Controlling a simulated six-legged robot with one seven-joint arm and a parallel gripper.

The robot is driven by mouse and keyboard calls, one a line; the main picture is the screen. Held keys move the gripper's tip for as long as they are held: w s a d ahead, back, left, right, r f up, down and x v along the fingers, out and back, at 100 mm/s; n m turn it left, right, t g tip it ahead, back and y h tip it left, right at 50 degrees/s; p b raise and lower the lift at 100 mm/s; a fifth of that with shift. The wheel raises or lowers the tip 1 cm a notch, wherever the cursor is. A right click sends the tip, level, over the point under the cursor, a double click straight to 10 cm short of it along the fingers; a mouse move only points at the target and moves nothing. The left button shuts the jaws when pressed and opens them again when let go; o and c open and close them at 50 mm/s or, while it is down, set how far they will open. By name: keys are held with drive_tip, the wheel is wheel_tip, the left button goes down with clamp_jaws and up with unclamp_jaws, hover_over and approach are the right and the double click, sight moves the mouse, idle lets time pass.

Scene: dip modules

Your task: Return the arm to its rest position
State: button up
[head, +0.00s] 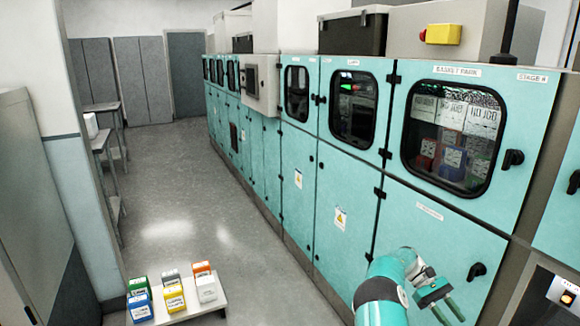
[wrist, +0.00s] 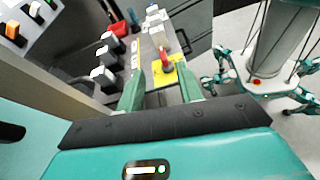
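My arm (head: 383,290) reaches in from the bottom of the head view, in front of the teal cabinets. My gripper (head: 452,316) hangs before the lower door under the right-hand window, its two green fingers apart and nothing between them. In the wrist view my gripper (wrist: 161,78) also shows two separated green fingers. A red knob on a yellow plate (wrist: 165,72) appears beyond and between them; I cannot tell how far away it is.
A row of teal cabinets (head: 343,213) with black handles stands along the right. A low white stand (head: 207,306) carries several coloured modules at lower left. The grey floor (head: 175,200) between is clear.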

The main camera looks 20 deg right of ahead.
drive_tip(key=w+a+r+t, duration=0.1)
drive_tip(key=a+r+t, duration=1)
drive_tip(key=a+r, duration=1.05)
drive_tip(key=s+a+r+t+y, duration=0.1)
drive_tip(key=s+a+t, duration=0.3)
drive_tip(key=s+a, duration=0.3)
drive_tip(key=s+a+r+t+y, duration=0.1)
drive_tip(key=s+a+t, duration=0.3)
drive_tip(key=a, duration=1.3)
drive_tip(key=s+r, duration=0.1)
drive_tip(key=s, duration=0.1)
drive_tip(key=shift+s+a+r+t, duration=0.2)
drive_tip(key=shift+s+t, duration=0.1)
drive_tip(key=shift+s, duration=0.1)
drive_tip(key=shift+d, duration=0.15)
